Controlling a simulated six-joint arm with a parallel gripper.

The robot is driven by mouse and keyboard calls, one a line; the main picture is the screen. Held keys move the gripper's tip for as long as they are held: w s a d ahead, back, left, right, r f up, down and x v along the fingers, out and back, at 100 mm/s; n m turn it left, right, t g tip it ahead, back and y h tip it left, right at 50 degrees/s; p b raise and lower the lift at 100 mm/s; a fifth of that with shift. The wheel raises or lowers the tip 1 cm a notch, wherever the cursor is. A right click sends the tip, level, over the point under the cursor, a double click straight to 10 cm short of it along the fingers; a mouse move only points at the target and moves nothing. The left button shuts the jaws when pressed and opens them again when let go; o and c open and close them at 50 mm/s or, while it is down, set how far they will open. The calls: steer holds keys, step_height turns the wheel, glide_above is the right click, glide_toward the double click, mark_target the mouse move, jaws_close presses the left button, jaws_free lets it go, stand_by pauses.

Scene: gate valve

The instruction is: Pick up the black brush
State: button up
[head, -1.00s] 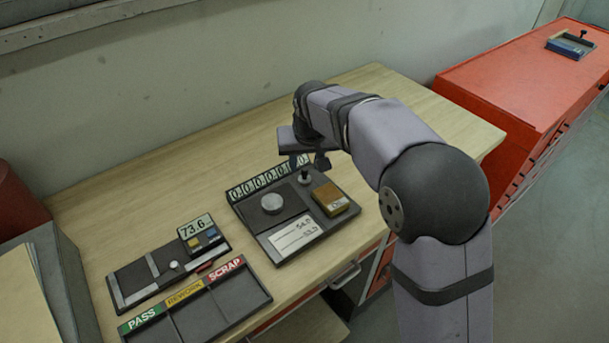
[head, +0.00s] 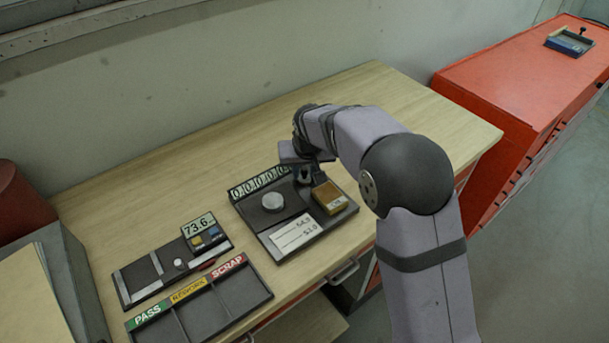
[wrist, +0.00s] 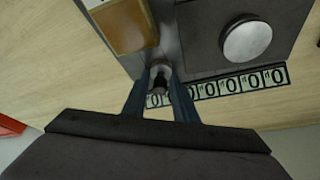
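The black brush (wrist: 160,83) is a small upright piece with a round grey base and a dark handle, standing at the edge of the dark tray (wrist: 196,45). In the wrist view it lies between the two fingers of my gripper (wrist: 160,92). The fingers stand apart on either side of it, and I cannot tell whether they touch it. In the head view my gripper (head: 311,172) is low over the back right of the tray, and my arm and gripper mostly hide the brush there.
On the tray are a round silver disc (head: 273,201), a brown block (head: 330,196), a white card (head: 296,233) and a row of number tiles (head: 259,186). A gauge board (head: 150,275) and a labelled sorting tray (head: 205,308) lie left. The bench behind is clear.

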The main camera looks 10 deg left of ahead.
mark_target(305, 168)
step_height(305, 168, up, 10)
steer(key=shift+r+b, duration=0.1)
steer(key=shift+b, duration=1.1)
steer(key=o, duration=0.4)
steer(key=c, duration=0.3)
